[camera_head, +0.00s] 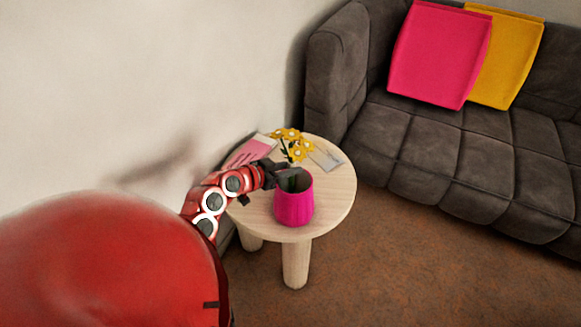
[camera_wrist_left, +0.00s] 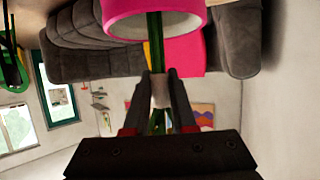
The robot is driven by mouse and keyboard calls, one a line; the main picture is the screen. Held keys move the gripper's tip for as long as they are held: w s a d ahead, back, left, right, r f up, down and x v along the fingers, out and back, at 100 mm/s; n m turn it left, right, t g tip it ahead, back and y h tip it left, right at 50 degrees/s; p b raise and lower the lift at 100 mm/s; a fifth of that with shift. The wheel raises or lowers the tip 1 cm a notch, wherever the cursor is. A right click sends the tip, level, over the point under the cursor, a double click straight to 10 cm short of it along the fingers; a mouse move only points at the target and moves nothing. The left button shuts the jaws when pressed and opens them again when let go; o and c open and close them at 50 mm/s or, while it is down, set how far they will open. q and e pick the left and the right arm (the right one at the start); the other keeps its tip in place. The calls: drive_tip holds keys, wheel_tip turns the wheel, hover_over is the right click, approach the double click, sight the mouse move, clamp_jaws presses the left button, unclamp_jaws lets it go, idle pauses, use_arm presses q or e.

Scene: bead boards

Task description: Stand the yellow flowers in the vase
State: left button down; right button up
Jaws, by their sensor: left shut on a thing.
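The pink ribbed vase (camera_head: 294,207) stands upright on a round wooden table, its mouth open upward. My left gripper (camera_head: 284,176) is at the vase's rim, on its far left side. The yellow flowers (camera_head: 296,146) show just behind the gripper and vase, heads up, dark stems running down toward the gripper. In the left wrist view my left gripper (camera_wrist_left: 160,77) is shut on the green stem (camera_wrist_left: 156,45), with a pale band between the fingers. There the stem crosses in front of the vase's pink rim (camera_wrist_left: 121,20); I cannot tell whether it is inside. My right gripper is not in view.
The round table (camera_head: 335,205) also bears a pink-and-white booklet (camera_head: 250,151) and a pale card (camera_head: 326,158) near the flowers. A dark grey sofa (camera_head: 425,150) with pink and yellow cushions stands behind right. The table's right front is clear. A wall is at left.

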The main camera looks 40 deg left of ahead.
use_arm(q)
drive_tip(key=shift+f, duration=0.25)
drive_tip(key=c, duration=0.7)
unclamp_jaws()
drive_tip(key=shift+o, duration=0.2)
drive_tip(key=v, duration=1.7)
drive_tip(key=shift+s, duration=0.25)
